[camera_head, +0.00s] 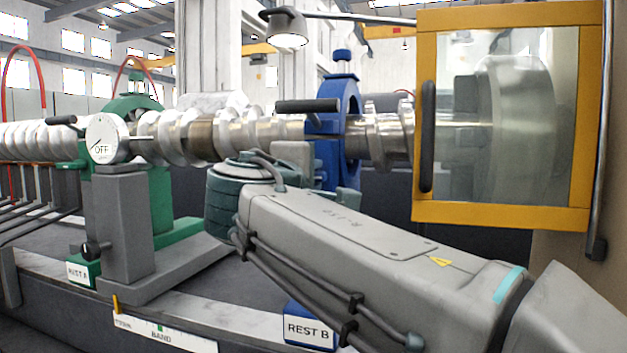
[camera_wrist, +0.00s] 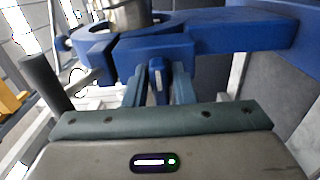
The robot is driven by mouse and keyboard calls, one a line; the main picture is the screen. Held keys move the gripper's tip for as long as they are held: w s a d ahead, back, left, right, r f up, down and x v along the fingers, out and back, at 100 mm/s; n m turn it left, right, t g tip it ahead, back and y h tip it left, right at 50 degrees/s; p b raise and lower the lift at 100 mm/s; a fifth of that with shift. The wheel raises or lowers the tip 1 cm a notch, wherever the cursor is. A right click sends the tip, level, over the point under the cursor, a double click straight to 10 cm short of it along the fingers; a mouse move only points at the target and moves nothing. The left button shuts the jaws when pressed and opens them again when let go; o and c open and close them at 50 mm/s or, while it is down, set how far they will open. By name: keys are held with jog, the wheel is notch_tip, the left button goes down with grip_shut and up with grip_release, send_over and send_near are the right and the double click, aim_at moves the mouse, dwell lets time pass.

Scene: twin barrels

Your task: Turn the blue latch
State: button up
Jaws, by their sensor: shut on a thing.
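The blue latch (camera_wrist: 157,88) is a small upright blue piece on the blue rest frame. In the wrist view it stands between the two fingers of my gripper (camera_wrist: 158,73), which is shut on it. The blue rest, a ring frame (camera_head: 345,110), stands around the steel shaft right of centre in the head view. It also fills the upper part of the wrist view (camera_wrist: 225,35). In the head view my arm reaches up to the rest's left side.
A dark handle (camera_head: 308,105) sticks out left from the blue rest. A green rest (camera_head: 160,200) with an OFF dial (camera_head: 107,138) stands at left. A yellow-framed guard (camera_head: 425,210) covers the shaft's right end. The REST B label (camera_head: 309,330) is in front.

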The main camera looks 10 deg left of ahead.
jog(key=o, duration=0.8)
jog(key=shift+s, duration=0.15)
jog(key=s, duration=0.4)
jog(key=s+p, duration=0.1)
jog(key=s, duration=0.4)
jog(key=s+a+p, duration=0.1)
jog(key=s, duration=0.3)
jog(key=shift+s, duration=0.3)
